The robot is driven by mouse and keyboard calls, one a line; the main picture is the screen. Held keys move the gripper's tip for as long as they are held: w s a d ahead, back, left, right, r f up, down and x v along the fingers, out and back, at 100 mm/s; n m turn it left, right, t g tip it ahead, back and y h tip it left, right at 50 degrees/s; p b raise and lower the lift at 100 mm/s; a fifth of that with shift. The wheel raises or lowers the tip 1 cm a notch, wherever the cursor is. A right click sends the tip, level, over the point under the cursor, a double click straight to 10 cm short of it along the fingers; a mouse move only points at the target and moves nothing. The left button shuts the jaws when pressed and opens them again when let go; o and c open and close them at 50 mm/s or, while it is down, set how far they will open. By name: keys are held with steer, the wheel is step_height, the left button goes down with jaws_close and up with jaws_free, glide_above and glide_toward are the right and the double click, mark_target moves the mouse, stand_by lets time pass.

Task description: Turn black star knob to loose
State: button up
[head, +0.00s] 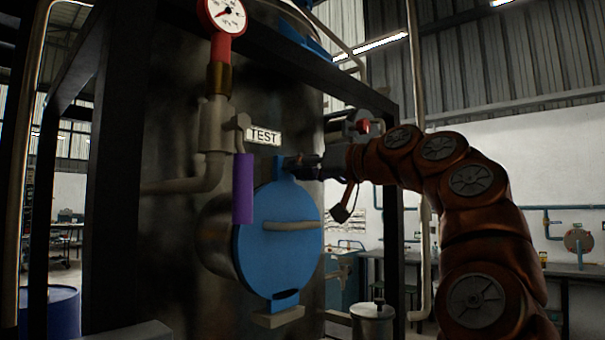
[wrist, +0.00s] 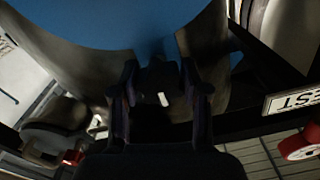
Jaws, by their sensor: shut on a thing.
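The black star knob (wrist: 158,77) is dark between my gripper's fingers in the wrist view, a small white mark near it. Its lobes are hard to make out. It sits at the edge of the round blue hatch cover (head: 278,243), by the blue tab at its top in the head view. My gripper (head: 293,164) reaches in from the right at this tab. In the wrist view my gripper (wrist: 160,97) has a finger on each side of the knob and is shut on it. In the head view the fingers largely hide the knob.
A purple-handled valve (head: 243,188) hangs left of the cover, below the TEST plate (head: 264,136). A red pressure gauge (head: 225,14) is above. A black frame post (head: 393,215) stands just behind my arm. A metal canister (head: 372,324) is below right.

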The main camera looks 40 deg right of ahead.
steer(key=shift+n, duration=0.4)
steer(key=o, duration=1.1)
steer(key=shift+o, duration=0.2)
steer(key=shift+s, duration=0.15)
steer(key=v, duration=1.1)
steer(key=shift+s, duration=0.35)
steer(key=shift+d, duration=0.1)
